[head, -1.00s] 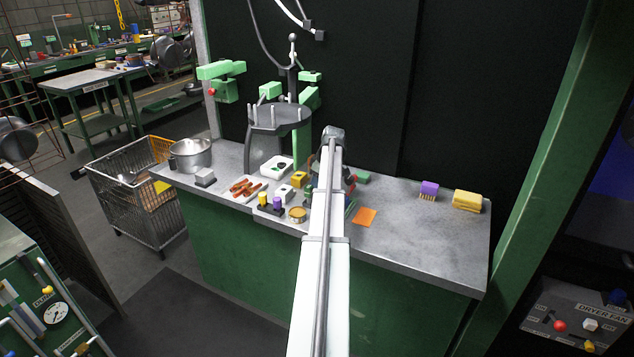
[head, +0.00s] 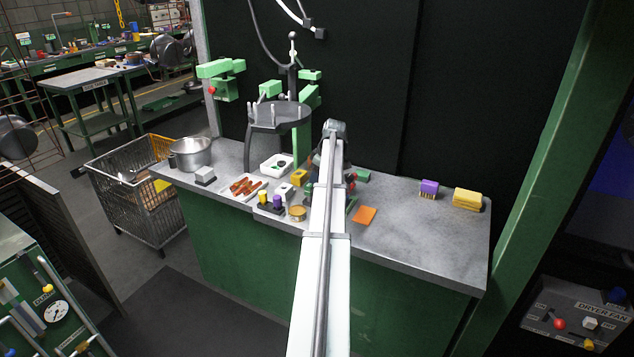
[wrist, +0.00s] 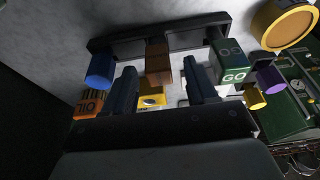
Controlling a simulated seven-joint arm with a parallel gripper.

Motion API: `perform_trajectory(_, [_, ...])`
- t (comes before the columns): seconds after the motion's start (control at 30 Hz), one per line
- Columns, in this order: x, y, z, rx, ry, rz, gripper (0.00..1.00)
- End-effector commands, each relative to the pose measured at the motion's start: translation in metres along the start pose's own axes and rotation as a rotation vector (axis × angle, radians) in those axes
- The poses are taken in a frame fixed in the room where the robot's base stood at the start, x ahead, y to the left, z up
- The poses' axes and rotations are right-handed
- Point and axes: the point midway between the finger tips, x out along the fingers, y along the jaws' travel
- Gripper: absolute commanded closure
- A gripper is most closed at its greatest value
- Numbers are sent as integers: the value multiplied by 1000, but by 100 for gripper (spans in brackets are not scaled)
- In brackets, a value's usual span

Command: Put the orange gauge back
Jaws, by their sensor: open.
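My gripper (wrist: 161,88) is open in the wrist view, its two dark fingers apart. A brown-orange block (wrist: 158,60) shows beyond and between them; I cannot tell whether it is the orange gauge. A green block marked GO (wrist: 232,66) is right of the right finger. An orange piece with lettering (wrist: 88,106) is at the left, partly covered by my gripper's body. In the head view a flat orange piece (head: 364,215) lies on the grey bench, right of my arm. My arm hides the gripper there.
The bench (head: 420,235) holds a pot (head: 191,154), a tray of reddish-brown pieces (head: 243,187), a round tin (head: 297,213), a purple brush (head: 429,188) and yellow sponges (head: 467,199). A dark stand (head: 279,115) rises behind. The bench's front right is clear.

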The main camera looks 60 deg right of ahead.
Motion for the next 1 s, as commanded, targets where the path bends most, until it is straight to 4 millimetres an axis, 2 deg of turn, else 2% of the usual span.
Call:
perform_trajectory(0.2, [-45,1,0,1,1,1,43])
perform_trajectory(0.5, [-92,1,0,1,0,-1,43])
perform_trajectory(0.7, [-106,0,0,1,0,-1,43])
perform_trajectory(1.0, [-108,0,0,1,-1,-2,43])
